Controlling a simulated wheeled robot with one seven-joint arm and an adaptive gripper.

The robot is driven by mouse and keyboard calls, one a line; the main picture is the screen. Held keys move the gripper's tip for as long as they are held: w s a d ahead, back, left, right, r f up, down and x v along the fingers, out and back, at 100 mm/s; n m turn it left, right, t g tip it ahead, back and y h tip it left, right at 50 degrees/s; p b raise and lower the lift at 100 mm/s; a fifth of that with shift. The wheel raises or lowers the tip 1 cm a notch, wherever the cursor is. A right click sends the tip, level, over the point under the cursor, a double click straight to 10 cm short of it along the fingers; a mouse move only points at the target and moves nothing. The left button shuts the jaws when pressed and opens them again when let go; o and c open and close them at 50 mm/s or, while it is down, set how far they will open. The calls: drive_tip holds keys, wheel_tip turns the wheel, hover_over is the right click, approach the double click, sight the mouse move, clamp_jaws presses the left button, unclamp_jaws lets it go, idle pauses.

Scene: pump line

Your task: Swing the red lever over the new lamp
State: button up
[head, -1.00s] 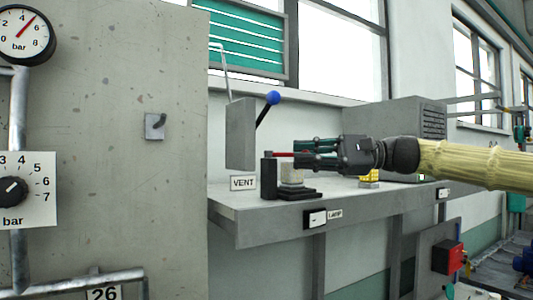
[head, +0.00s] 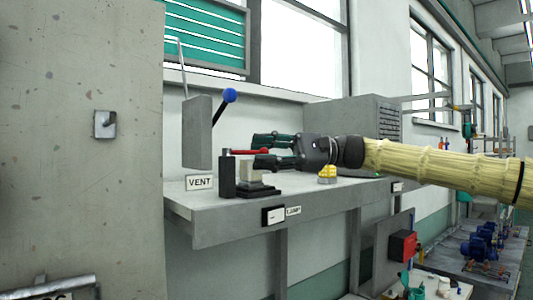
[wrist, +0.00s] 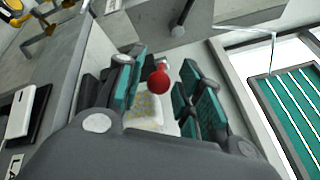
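The red lever (head: 246,152) reaches right from the top of a black post (head: 228,174), nearly level, above the pale lamp block on its black stepped base (head: 258,190). My gripper (head: 262,150) comes in from the right with its fingers apart, one above and one below the lever's end in the head view. In the wrist view, the lever's round red knob (wrist: 158,79) sits between the two open fingers. Gaps show beside it, and I cannot tell whether either finger touches. A whitish, yellow-flecked surface (wrist: 148,108) shows behind the knob; the fingers partly hide it.
A blue-knobbed lever (head: 229,96) stands on a grey upright plate (head: 197,133) behind the post. The VENT sign (head: 200,182) is at the left. A yellow object (head: 327,172) sits on the shelf (head: 225,222) to the right, before a grey cabinet. A concrete wall stands left.

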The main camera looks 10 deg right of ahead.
idle(0.3)
drive_tip(key=d, duration=1.2)
drive_tip(key=shift+s, duration=0.15)
drive_tip(key=shift+f, duration=0.1)
